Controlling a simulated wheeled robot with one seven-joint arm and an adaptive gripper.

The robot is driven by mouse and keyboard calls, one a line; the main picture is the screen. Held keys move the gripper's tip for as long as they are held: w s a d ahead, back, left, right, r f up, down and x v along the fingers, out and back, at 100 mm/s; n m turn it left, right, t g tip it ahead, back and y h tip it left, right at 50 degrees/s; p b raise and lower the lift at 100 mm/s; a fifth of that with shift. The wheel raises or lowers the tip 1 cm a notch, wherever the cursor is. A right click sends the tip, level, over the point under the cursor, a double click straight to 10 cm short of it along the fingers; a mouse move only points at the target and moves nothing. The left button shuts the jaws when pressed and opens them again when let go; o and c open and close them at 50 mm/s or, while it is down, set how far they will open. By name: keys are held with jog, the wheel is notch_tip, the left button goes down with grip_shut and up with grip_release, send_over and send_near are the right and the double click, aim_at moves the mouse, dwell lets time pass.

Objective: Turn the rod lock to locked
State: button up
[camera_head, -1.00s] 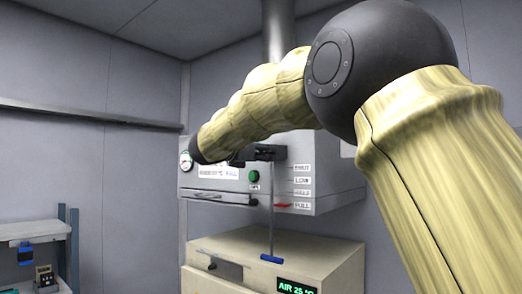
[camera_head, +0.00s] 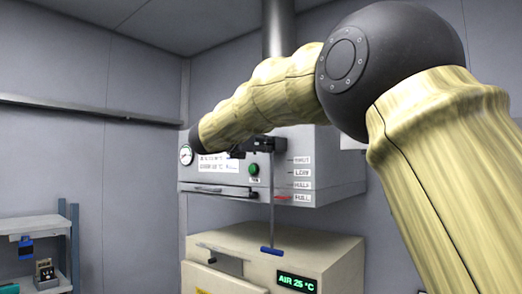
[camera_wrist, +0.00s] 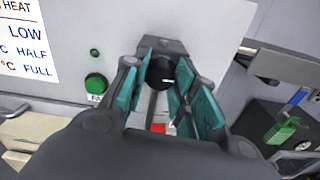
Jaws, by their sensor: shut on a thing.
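The rod lock shows as a round black knob (camera_wrist: 160,70) with a small pale mark on its face, at the grey panel in the wrist view. My gripper (camera_wrist: 165,82) has its teal-padded fingers on either side of this knob and is shut on it. In the head view my gripper is small, dark and mostly hidden by my arm in front of the hood. A thin upright rod (camera_head: 272,205) hangs below the black bracket (camera_head: 265,145), with a blue grip (camera_head: 271,250) at its lower end. I cannot read the lock's setting.
A green button (camera_head: 253,169) is on the grey hood front (camera_head: 230,178), left of the rod. A red pointer (camera_head: 283,197) is near the FULL label. A beige oven (camera_head: 335,255) stands below. A shelf (camera_head: 35,224) with small devices is at far left.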

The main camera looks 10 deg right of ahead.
jog(key=n+b, duration=0.1)
jog(key=b, duration=0.2)
jog(key=shift+f, duration=0.4)
jog(key=shift+r+n+b, duration=0.1)
jog(key=shift+n+b, duration=0.3)
jog(key=shift+b, duration=0.9)
jog(key=shift+r+n+b, duration=0.1)
jog(key=shift+n+b, duration=0.6)
jog(key=shift+n, duration=0.1)
jog(key=shift+r+n, duration=0.1)
jog(key=shift+n, duration=0.9)
jog(key=n+p, duration=0.1)
jog(key=n, duration=0.5)
jog(key=shift+r, duration=0.1)
jog(key=n+p, duration=0.1)
jog(key=n, duration=0.3)
jog(key=shift+n+p, duration=0.4)
jog(key=shift+n, duration=0.7)
